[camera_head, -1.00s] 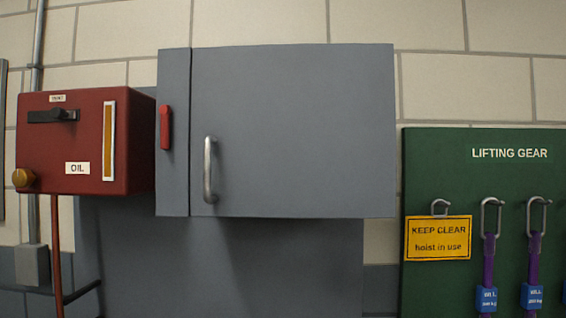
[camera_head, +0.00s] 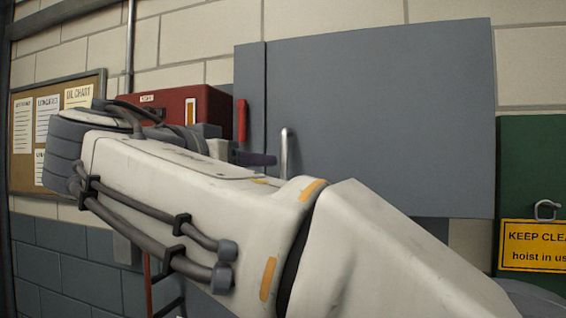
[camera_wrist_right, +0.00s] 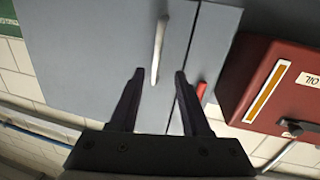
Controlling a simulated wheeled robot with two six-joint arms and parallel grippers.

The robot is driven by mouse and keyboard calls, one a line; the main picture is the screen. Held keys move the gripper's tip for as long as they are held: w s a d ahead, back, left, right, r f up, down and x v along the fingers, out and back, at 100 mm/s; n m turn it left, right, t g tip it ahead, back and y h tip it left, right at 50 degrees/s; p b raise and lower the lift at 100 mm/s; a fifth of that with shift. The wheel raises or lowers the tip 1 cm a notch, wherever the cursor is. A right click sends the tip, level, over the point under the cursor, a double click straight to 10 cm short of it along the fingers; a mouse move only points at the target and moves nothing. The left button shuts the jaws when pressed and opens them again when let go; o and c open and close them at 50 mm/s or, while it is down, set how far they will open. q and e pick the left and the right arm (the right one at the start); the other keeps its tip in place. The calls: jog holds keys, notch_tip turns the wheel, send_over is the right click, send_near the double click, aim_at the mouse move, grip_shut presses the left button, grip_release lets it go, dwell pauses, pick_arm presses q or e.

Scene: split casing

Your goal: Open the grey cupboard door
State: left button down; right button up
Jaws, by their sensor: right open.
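The grey cupboard door (camera_head: 390,110) looks flush with its frame. Its upright metal handle (camera_head: 286,150) is near the door's left edge, and my right arm covers its lower end in the head view. My right gripper (camera_head: 262,159) is just left of the handle there, mostly hidden behind my own wrist. In the right wrist view my right gripper (camera_wrist_right: 160,74) is open and empty, and the handle (camera_wrist_right: 158,48) appears between and beyond the two fingertips. I cannot tell whether a finger touches it. The left gripper is out of view.
A red latch-like piece (camera_head: 241,120) sits on the cupboard's narrow left strip. A red oil box (camera_head: 212,105) is left of it, partly behind my arm. A green board (camera_head: 530,160) with a yellow sign (camera_head: 535,246) is to the right. A noticeboard (camera_head: 62,110) hangs far left.

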aim_at(282, 153)
jog(key=shift+m+h, duration=0.4)
jog(key=p+x, duration=0.1)
jog(key=x, duration=0.2)
jog(key=r+p+x, duration=0.1)
jog(key=x, duration=0.2)
jog(key=p+x, duration=0.1)
jog(key=x, duration=0.2)
jog(key=shift+s+d+r+p, duration=0.1)
jog(key=shift+r+p, duration=0.2)
jog(key=shift+p, duration=0.1)
jog(key=shift+w+d+f, duration=0.1)
jog(key=shift+w+d, duration=0.15)
jog(key=shift+w, duration=0.3)
grip_shut()
